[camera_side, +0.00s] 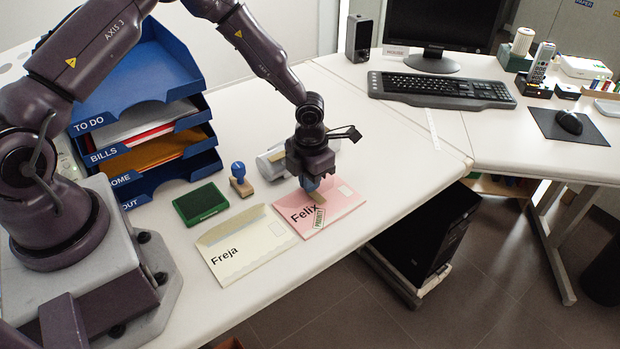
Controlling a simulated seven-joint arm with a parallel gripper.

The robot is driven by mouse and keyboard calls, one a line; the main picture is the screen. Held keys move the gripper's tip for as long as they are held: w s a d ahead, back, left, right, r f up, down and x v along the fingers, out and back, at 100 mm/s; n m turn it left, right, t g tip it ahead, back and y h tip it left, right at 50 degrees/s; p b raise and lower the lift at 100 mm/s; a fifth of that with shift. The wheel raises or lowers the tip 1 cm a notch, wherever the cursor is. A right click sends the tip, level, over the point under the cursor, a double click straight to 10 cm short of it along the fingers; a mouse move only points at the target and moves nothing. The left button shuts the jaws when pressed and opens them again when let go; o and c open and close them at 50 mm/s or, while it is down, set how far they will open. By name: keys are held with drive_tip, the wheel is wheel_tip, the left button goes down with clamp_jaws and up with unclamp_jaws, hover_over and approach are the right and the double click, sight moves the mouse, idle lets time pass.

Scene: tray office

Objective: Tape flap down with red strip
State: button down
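A cream envelope (245,250) marked "Freja" lies on the desk, with a tan flap area (228,224) along its far edge. I cannot tell whether the flap is raised or flat. A pink envelope (342,203) marked "Felix" lies to its right, with a small green-bordered mark near its front edge. My gripper (311,181) is over the pink envelope, shut on a stamp (316,197) with a blue part and a tan wooden base. The stamp is low over the envelope; whether it touches is unclear. I see no red strip.
A green ink pad (200,203) and another blue-handled stamp (241,181) stand left of my gripper. Blue stacked trays (160,175) stand at the left. A keyboard (440,88) and monitor are at the back. The desk edge runs close in front.

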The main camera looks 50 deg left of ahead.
drive_tip(key=shift+f, duration=0.2)
drive_tip(key=c, duration=1.3)
unclamp_jaws()
drive_tip(key=shift+r, duration=0.1)
wheel_tip(320, 180, up, 13)
drive_tip(key=s+r+n+t, duration=0.2)
drive_tip(key=s+r+n, duration=0.5)
drive_tip(key=n, duration=0.5)
drive_tip(key=s+r+n+t, duration=0.1)
drive_tip(key=s+r+n, duration=0.6)
drive_tip(key=n, duration=0.4)
drive_tip(key=s+r+n+t, duration=0.2)
drive_tip(key=s+r+n, duration=0.5)
drive_tip(key=n, duration=0.5)
drive_tip(key=shift+s+n+t, duration=0.3)
drive_tip(key=shift+s, duration=0.35)
